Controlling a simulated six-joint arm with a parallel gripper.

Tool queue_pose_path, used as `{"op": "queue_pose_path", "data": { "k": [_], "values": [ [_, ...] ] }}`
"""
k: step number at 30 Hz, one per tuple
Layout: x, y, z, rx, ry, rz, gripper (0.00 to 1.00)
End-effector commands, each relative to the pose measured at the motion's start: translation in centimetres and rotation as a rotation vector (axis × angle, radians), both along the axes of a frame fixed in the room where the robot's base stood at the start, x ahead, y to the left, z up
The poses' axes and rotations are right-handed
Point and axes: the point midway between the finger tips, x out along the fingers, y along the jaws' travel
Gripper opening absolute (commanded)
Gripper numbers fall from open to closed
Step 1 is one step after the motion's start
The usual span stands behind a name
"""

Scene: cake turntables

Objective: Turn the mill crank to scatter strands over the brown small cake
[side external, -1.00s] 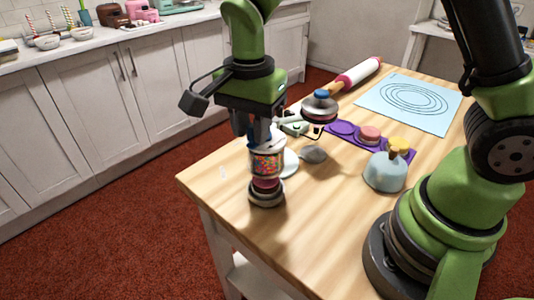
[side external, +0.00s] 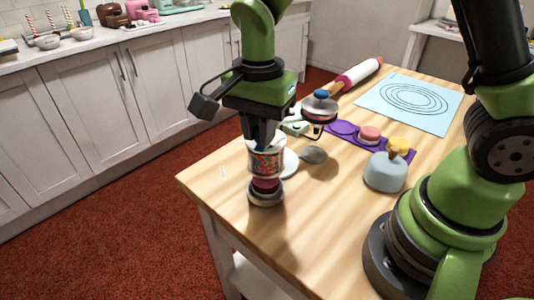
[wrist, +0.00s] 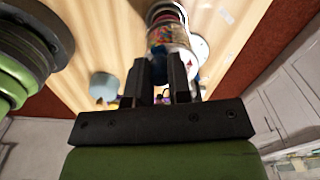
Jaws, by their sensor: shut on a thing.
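The mill (side external: 266,162) is an upright jar of multicoloured strands with a pale rim at its top. It also shows at the top of the wrist view (wrist: 168,38). Below it are a dark red section and a small round metallic base (side external: 266,198) on the table. I cannot make out a separate brown cake there. My gripper (side external: 263,139) points down over the mill's top, its fingers shut on a blue piece that appears to be the crank's knob. The fingers (wrist: 162,68) hide most of the crank.
Right of the mill lie a white disc (side external: 290,163) and a grey disc (side external: 314,155). Behind stands a blue-knobbed device (side external: 320,105). A purple mat (side external: 384,152) carries a pink cake (side external: 370,134). A grey-blue dome (side external: 385,174) stands at the right. The front table is clear.

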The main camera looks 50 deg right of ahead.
Motion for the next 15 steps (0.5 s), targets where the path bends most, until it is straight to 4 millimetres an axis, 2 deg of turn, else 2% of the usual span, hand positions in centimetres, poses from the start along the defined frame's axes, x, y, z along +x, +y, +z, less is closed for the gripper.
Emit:
{"op": "queue_pose_path", "data": {
  "k": [7,15],
  "values": [
    [-0.90,-0.82,0.07,-0.001,-0.003,0.000,0.03],
    [-0.93,-0.87,0.07,-0.001,-0.005,0.001,0.03]
  ]
}}
